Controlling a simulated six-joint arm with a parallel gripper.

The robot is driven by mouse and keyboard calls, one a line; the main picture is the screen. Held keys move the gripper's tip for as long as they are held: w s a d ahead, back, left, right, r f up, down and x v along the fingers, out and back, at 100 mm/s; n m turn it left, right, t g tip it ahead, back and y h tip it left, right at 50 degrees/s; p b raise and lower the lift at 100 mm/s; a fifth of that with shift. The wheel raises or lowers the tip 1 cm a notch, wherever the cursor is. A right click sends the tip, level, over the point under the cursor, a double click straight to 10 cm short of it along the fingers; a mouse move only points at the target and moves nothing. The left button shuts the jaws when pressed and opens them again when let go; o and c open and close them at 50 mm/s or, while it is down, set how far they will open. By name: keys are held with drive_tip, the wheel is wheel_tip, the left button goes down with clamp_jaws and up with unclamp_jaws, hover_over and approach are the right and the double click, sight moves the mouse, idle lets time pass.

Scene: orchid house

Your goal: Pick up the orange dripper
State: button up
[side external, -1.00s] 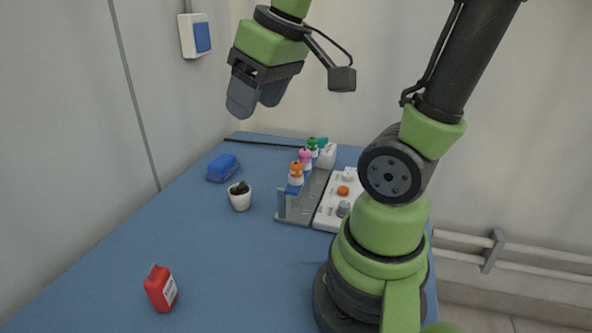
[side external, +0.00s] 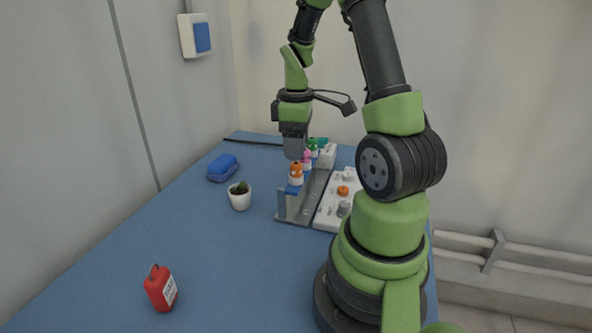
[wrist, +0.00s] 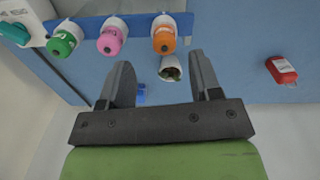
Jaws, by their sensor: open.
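The orange dripper (side external: 296,172) stands upright at the near end of a row in a grey rack with a blue rail (side external: 294,189). In the wrist view the orange dripper (wrist: 164,40) sits just beyond the fingertips, between them and towards the right one. My gripper (side external: 294,152) is above the row, pointing down, close over the drippers. In the wrist view my gripper (wrist: 161,60) is open, with nothing between its fingers. I cannot tell the exact gap to the orange cap.
A pink dripper (wrist: 112,38) and a green dripper (wrist: 63,42) stand beside it on the rail. A potted cactus (side external: 240,197), blue block (side external: 223,168) and red bottle (side external: 161,288) are on the blue table. A white panel (side external: 329,212) adjoins the rack.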

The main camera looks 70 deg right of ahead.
sight(296, 163)
drive_tip(key=f, duration=0.4)
drive_tip(key=shift+a+f, duration=0.3)
drive_tip(key=shift+f, duration=0.05)
drive_tip(key=c, duration=1)
drive_tip(key=shift+r, duration=0.1)
